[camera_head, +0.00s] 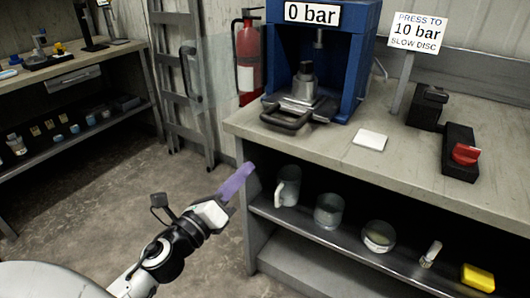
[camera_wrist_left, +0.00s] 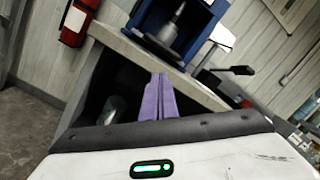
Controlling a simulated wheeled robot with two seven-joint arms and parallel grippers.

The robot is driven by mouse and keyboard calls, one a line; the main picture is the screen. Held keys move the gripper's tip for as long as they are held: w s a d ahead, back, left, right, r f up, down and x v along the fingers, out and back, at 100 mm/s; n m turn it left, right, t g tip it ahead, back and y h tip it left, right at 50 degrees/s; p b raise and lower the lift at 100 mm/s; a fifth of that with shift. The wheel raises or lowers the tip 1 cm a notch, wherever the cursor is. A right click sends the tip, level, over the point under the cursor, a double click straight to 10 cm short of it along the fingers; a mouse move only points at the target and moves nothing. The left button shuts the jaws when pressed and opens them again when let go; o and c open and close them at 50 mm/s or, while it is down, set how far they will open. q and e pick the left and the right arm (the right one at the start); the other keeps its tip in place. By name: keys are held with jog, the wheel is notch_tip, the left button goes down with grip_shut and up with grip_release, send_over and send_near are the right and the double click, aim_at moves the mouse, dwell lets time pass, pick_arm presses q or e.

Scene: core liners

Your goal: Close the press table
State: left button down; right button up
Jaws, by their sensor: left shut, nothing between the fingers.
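The blue press (camera_head: 353,70) stands on the workbench under a "0 bar" sign (camera_head: 312,14). Its grey press table (camera_head: 300,107) sits at the front of the base, with a dark loop handle (camera_head: 286,120) sticking out toward me over the bench. A metal cylinder (camera_head: 304,84) stands on the table under the ram. A clear panel with a dark handle (camera_head: 187,72) stands out to the left of the press. My left gripper (camera_head: 240,175) has purple fingers, shut and empty, in front of the bench's left corner, below the press. The fingers also show in the left wrist view (camera_wrist_left: 160,95). My right gripper is out of view.
The bench top (camera_head: 335,150) holds a white card (camera_head: 370,139), a black lever box (camera_head: 428,106) and a box with a red knob (camera_head: 465,153). Cups and a yellow block (camera_head: 478,277) stand on the shelf below. A red extinguisher (camera_head: 248,58) hangs behind. Floor at left is clear.

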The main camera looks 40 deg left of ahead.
pick_arm(q)
jog(key=d+m+b, duration=0.1)
jog(key=m, duration=0.3)
jog(key=m+p, duration=0.2)
jog(key=m, duration=0.2)
send_near(285, 127)
jog(key=shift+t, duration=0.4)
jog(key=w, duration=0.6)
jog(key=shift+w+a+r, duration=0.15)
jog(key=shift+w+a, duration=0.05)
jog(key=shift+w, duration=0.05)
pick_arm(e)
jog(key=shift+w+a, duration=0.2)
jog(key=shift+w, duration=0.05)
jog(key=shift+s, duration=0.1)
